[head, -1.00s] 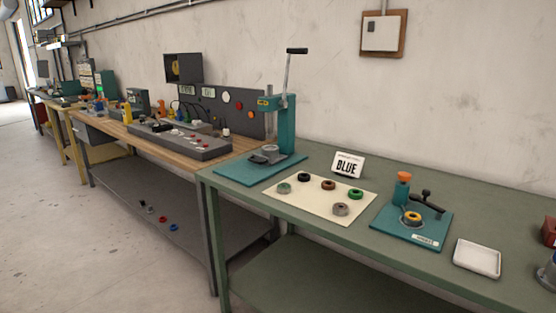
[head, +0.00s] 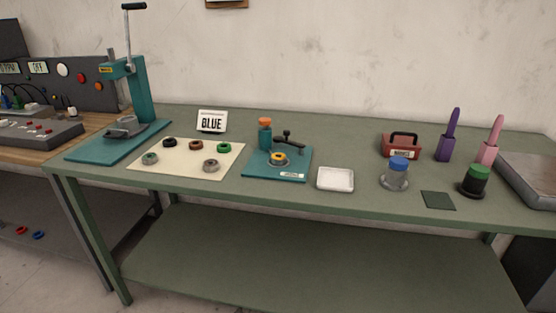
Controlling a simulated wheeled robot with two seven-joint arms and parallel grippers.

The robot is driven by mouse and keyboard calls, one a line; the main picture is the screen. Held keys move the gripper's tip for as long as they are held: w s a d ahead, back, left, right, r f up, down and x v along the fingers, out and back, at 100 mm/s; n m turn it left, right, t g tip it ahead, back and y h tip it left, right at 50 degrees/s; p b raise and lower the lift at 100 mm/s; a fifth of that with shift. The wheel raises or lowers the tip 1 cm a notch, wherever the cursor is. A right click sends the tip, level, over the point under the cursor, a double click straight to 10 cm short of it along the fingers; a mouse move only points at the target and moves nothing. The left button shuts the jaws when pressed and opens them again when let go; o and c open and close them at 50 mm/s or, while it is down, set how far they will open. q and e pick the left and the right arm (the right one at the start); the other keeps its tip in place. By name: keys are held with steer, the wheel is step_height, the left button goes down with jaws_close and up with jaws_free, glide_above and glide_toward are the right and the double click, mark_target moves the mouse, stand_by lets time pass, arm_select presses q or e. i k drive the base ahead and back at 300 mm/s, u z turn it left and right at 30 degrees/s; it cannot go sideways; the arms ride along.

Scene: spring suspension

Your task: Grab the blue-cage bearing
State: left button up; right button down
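Several ring-shaped bearings lie on a cream mat (head: 184,164) on the green bench. They are a grey-green one (head: 150,158) at front left, a black one (head: 170,142), a brown one (head: 196,145), a green one (head: 224,148) and a grey one (head: 211,165) at the front. Cage colours are too small to tell, and I cannot make out a blue one. Neither of my grippers is in view.
A teal press (head: 143,95) stands left of the mat. A teal fixture (head: 262,172) holding a yellow-and-dark ring and a white tray (head: 335,180) are to its right. The bench front edge is mostly clear.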

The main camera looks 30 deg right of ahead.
mark_target(277, 159)
steer(key=z, duration=0.7)
